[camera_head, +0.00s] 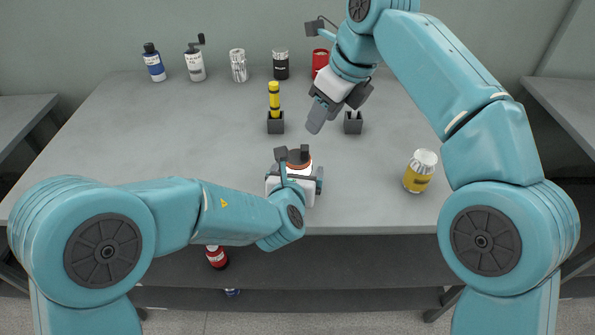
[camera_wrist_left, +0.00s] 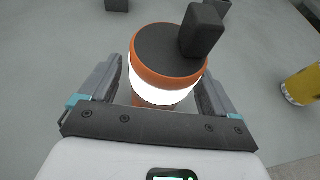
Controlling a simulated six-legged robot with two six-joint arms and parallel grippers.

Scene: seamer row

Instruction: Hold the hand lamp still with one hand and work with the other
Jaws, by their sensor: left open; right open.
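The hand lamp (camera_head: 299,165) stands upright near the front edge of the grey table. It has an orange body, a bright white band and a dark cap with a block on it. In the left wrist view the lamp (camera_wrist_left: 163,72) sits between the fingers of my left gripper (camera_wrist_left: 156,88), which is open around it. In the head view my left gripper (camera_head: 296,180) is low at the lamp, partly hidden by its own arm. My right gripper (camera_head: 323,112) is open, tilted down above the table behind and right of the lamp; its far finger is hard to see.
A yellow and black tool (camera_head: 274,95) stands in a dark holder (camera_head: 275,127). A second dark holder (camera_head: 353,125) is near my right gripper. A yellow can (camera_head: 420,171) stands at right. Several cans and bottles, including a blue bottle (camera_head: 154,64), line the back. The table's left is clear.

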